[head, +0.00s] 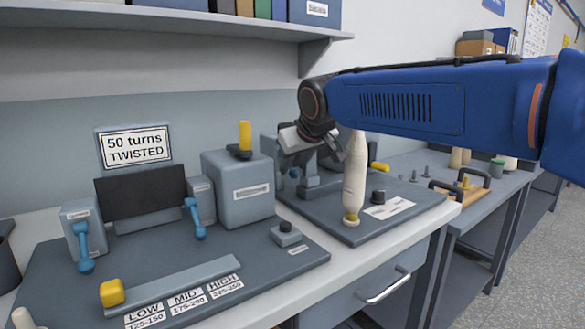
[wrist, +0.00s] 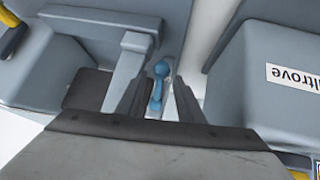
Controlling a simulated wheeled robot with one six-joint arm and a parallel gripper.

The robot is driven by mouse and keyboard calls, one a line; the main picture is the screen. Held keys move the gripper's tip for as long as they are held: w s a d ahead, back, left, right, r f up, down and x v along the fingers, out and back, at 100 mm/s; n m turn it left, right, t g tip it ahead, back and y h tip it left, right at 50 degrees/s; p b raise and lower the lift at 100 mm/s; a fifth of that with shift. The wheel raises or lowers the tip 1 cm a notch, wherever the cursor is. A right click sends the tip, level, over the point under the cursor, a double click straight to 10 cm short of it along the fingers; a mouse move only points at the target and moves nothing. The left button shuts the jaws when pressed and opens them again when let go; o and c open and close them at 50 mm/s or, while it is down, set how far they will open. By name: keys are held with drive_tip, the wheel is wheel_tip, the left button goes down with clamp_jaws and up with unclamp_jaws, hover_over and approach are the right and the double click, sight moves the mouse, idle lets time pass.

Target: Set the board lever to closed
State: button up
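My gripper (head: 291,160) hangs over the rear of the right-hand board (head: 405,212), beside a grey fixture. In the wrist view my gripper (wrist: 160,82) has its two dark fingers apart. A small blue lever (wrist: 158,88) with a round knob shows in the gap between them; I cannot tell whether either finger touches it. In the head view only a bit of blue shows by the fingers, and my gripper hides most of the fixture. No open or closed marking is readable.
A cream bobbin (head: 355,180) stands upright just right of my gripper. A grey box (head: 238,190) with a yellow handle stands to its left. Two other blue levers (head: 86,262) (head: 198,224) are on the left board. A shelf (head: 170,45) overhangs the bench.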

drive_tip(key=shift+x, duration=1)
clamp_jaws()
